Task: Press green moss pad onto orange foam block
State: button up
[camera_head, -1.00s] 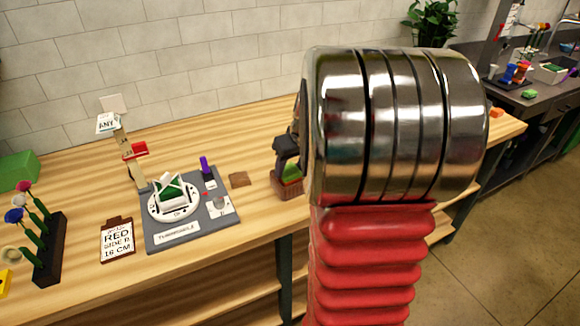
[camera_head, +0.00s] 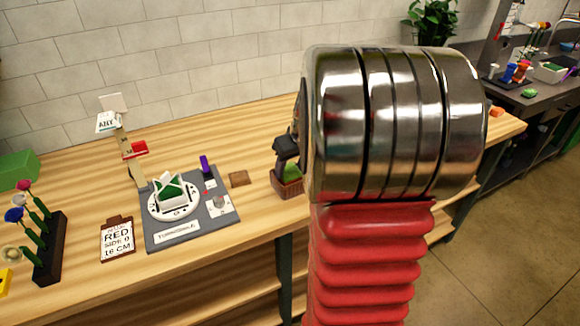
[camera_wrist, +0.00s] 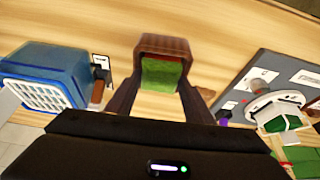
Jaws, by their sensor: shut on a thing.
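The green moss pad (camera_wrist: 161,76) shows between the fingers of my gripper (camera_wrist: 160,90) in the wrist view. My gripper is shut on it at the open top of a brown basket (camera_wrist: 163,43). In the head view the green pad (camera_head: 292,172) shows at the basket (camera_head: 288,188), just below my dark gripper (camera_head: 286,150). I cannot tell whether the pad touches anything beneath it.
A turntable (camera_head: 172,200) on a grey mat stands left of the basket, with a small brown square (camera_head: 239,179) between. A blue crate (camera_wrist: 45,78) is at the wrist view's left. A clipboard (camera_head: 117,240) and a flower rack (camera_head: 50,250) stand further left.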

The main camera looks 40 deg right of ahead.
jog(key=o, duration=1.5)
jog(key=shift+r, duration=3)
